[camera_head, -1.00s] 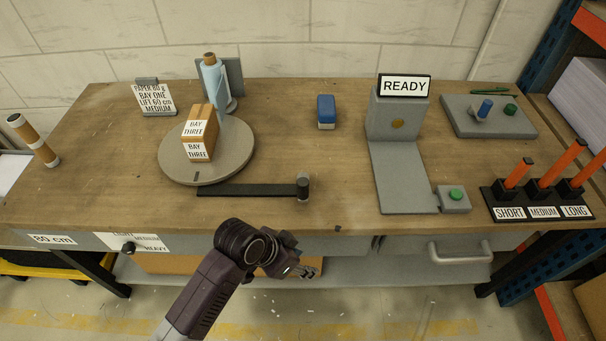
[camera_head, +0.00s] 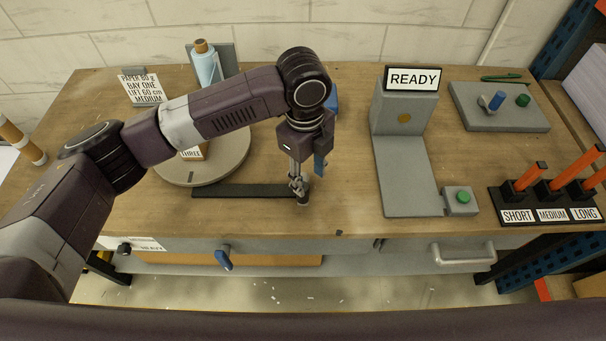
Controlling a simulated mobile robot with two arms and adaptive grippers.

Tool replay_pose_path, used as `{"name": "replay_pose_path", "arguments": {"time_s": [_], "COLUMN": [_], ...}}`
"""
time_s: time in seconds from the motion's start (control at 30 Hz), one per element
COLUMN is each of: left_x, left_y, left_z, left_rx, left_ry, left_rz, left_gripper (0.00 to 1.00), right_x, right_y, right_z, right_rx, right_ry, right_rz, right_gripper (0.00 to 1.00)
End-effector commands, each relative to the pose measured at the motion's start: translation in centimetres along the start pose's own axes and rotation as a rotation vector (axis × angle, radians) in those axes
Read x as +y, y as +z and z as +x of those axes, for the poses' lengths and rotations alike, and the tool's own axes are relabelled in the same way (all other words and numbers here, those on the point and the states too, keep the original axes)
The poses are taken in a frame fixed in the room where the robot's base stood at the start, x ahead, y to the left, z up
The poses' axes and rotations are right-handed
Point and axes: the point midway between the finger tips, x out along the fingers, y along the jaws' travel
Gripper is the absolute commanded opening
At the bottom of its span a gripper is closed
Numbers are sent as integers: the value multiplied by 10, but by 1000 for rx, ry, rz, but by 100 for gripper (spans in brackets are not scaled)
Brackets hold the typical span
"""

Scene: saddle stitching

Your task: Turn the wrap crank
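The wrap crank is a flat black bar (camera_head: 240,190) that runs right from the grey turntable (camera_head: 215,172) along the table's front part. An upright grey-black handle (camera_head: 303,198) stands at its right end. My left gripper (camera_head: 297,187) points down at this handle, its fingertips at the handle's top. The fingers overlap the handle, so I cannot tell whether they grip it or how far apart they are. My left forearm covers most of the turntable and the box on it; only a bit of a "THREE" label (camera_head: 192,153) shows. My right gripper is not in view.
A blue film roll (camera_head: 207,66) stands behind my arm. To the right are a grey stand with a READY sign (camera_head: 412,79), a green button box (camera_head: 461,201) and orange posts in a black rack (camera_head: 548,196). Table between crank handle and stand is clear.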

Motion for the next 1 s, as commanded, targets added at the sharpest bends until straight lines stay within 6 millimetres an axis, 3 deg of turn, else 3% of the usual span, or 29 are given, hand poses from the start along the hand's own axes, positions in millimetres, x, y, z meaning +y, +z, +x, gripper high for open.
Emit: {"name": "replay_pose_path", "arguments": {"time_s": [0.1, 0.23, 0.7, 1.0], "left_x": [3, 4, 6, 6], "left_y": [12, 15, 16, 17], "left_z": [-10, -7, 58, 66], "left_rx": [-33, -39, -38, -39], "left_ry": [29, 40, 37, 35], "left_rz": [35, 47, 45, 46], "left_gripper": [40, 40, 40, 40], "right_x": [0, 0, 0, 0], "right_y": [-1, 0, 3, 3], "right_z": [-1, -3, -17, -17], "right_rx": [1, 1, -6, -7], "right_ry": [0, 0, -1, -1], "right_rz": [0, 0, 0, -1], "right_gripper": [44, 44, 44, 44]}}
